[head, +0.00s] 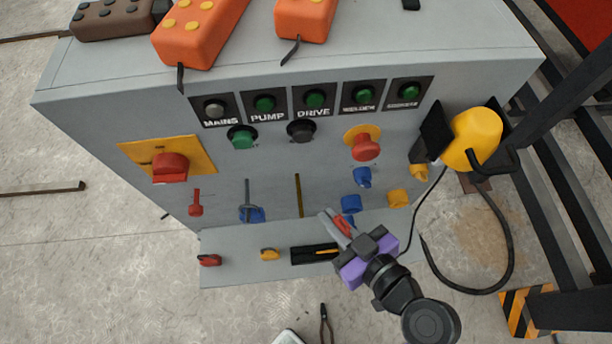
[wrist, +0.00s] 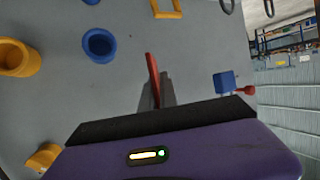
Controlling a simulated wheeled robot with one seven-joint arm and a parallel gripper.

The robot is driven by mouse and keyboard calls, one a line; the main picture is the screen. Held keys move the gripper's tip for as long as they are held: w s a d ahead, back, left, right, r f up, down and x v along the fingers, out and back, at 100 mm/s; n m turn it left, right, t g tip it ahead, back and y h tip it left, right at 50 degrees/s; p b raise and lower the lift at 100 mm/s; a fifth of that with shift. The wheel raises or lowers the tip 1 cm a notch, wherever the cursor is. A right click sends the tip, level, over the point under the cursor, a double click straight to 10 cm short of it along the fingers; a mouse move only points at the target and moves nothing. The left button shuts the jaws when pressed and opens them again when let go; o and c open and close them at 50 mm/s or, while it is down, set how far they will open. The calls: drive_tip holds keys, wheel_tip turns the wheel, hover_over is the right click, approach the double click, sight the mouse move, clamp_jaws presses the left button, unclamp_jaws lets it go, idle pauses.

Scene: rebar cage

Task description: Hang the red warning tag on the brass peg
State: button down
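The red warning tag (head: 343,227) is at the tips of my gripper (head: 338,224), low in front of the grey cabinet's front. In the wrist view the tag (wrist: 152,72) shows as a thin red strip, nearly edge-on, standing out from between the grey fingers (wrist: 156,97). The fingers are shut on it. A thin brass-coloured bar (head: 298,195), which looks like the brass peg, is at the cabinet front, up and left of my gripper in the head view. The tag is apart from it. I cannot make out the peg in the wrist view.
A grey hook with a blue piece (head: 251,213) and a red item (head: 195,205) are left of the peg. Blue (head: 350,203) and yellow (head: 397,198) fittings are to its right. A ledge (head: 230,272) runs below. A yellow lamp-like unit (head: 474,138) with cable is at right.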

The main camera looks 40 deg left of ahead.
drive_tip(key=s+r+n+g, duration=0.3)
drive_tip(key=s+n+g, duration=0.35)
drive_tip(key=s, duration=0.45)
drive_tip(key=w+a+f+b, duration=0.1)
drive_tip(key=w+a+b, duration=0.1)
drive_tip(key=w+a, duration=0.4)
drive_tip(key=shift+w+a+g+h+b, duration=0.3)
drive_tip(key=shift+w+a+g+b, duration=0.15)
drive_tip(key=shift+a, duration=0.4)
idle(0.6)
drive_tip(key=c, duration=1.6)
unclamp_jaws()
drive_tip(key=shift+o, duration=0.2)
drive_tip(key=b+v, duration=0.1)
drive_tip(key=v, duration=0.6)
drive_tip(key=shift+d+r, duration=0.2)
drive_tip(key=shift+d, duration=0.15)
